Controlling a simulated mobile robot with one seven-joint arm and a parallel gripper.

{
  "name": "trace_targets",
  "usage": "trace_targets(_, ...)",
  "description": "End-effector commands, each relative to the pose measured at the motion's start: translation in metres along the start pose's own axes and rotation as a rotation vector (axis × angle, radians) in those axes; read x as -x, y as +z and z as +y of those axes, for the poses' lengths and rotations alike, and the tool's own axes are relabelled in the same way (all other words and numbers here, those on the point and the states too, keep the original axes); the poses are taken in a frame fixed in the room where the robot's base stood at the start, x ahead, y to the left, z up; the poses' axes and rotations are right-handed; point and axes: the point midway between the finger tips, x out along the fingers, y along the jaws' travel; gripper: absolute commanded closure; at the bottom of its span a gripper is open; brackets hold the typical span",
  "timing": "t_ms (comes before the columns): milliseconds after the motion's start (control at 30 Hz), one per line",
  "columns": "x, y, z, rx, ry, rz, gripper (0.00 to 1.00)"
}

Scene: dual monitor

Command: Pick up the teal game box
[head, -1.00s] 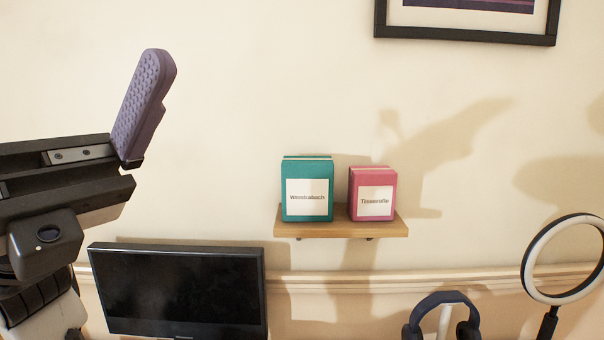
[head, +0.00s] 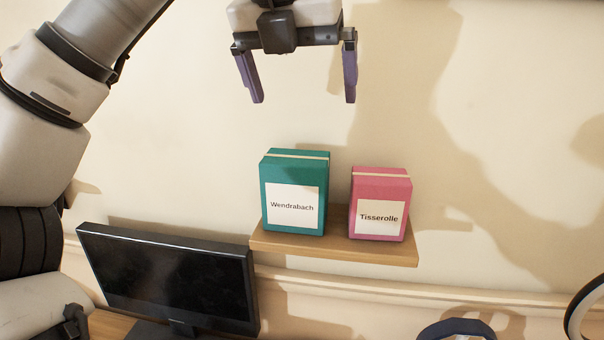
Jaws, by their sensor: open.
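The teal game box (head: 274,168), with a white label reading "Wendrabach", stands upright on the left part of a small wooden wall shelf (head: 330,249). My gripper (head: 304,100) is open and empty, with its two purple fingers pointing down. In the picture it is above the teal box and a little to its right, apart from it. The fingers are spread wider than the box looks. Nothing hides the front of the box.
A pink box (head: 381,179) labelled "Tisserolle" stands on the shelf just right of the teal box, with a narrow gap between. A black monitor (head: 170,278) is below left. Headphones (head: 457,329) and a ring light (head: 580,310) are at lower right. The wall above the boxes is clear.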

Motion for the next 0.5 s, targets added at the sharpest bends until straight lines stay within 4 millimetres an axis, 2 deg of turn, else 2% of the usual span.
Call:
trace_targets(167, 0.002, 0.000, 0.013, 0.059, 0.093, 0.032, 0.00)
trace_targets(500, -0.054, -0.003, 0.019, 0.056, 0.092, 0.036, 0.00)
